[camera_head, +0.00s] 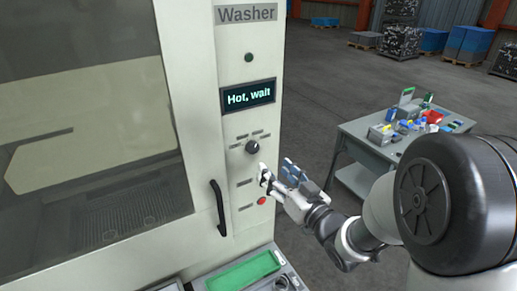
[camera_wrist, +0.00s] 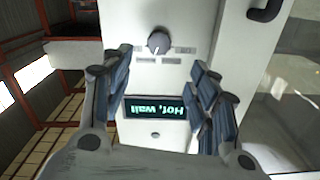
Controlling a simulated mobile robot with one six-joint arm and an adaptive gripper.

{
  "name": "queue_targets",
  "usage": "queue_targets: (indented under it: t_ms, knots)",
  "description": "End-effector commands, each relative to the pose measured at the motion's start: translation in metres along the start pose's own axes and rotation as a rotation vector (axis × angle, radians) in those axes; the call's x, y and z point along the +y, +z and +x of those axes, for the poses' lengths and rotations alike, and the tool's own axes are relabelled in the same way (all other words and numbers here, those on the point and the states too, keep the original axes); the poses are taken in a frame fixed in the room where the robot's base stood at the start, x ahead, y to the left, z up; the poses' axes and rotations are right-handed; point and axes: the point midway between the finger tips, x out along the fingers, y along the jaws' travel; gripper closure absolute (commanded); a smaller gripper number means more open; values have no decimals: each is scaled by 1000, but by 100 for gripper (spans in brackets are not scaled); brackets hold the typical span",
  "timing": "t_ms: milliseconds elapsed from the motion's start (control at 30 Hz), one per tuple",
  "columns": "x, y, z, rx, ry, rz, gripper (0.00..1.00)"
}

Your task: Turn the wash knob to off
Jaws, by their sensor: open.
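The wash knob (camera_head: 252,147) is a dark round dial on the washer's cream front panel, with small printed labels around its upper side. In the wrist view the knob (camera_wrist: 158,41) shows upside down, ahead of and between the fingers; its exact setting is too small to tell. My gripper (camera_head: 276,172) is open and empty, to the right of and slightly below the knob in the head view. Its two blue-grey padded fingers also show in the wrist view (camera_wrist: 160,75), apart from the knob. The display (camera_head: 249,95) above the knob reads "Hot, wait".
A red button (camera_head: 261,201) sits below the knob, and a black door handle (camera_head: 218,208) is left of it. A grey table (camera_head: 352,134) with assorted items stands behind my arm at right. Open floor lies between.

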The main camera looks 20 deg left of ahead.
Motion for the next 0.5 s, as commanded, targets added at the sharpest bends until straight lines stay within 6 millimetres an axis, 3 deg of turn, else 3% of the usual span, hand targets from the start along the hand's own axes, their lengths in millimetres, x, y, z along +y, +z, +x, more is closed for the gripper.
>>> queue_targets:
  t_ms: [300,500]
  knots:
    - [0,-1,70,0,-1,0,46]
    - [1,0,100,-1,1,0,46]
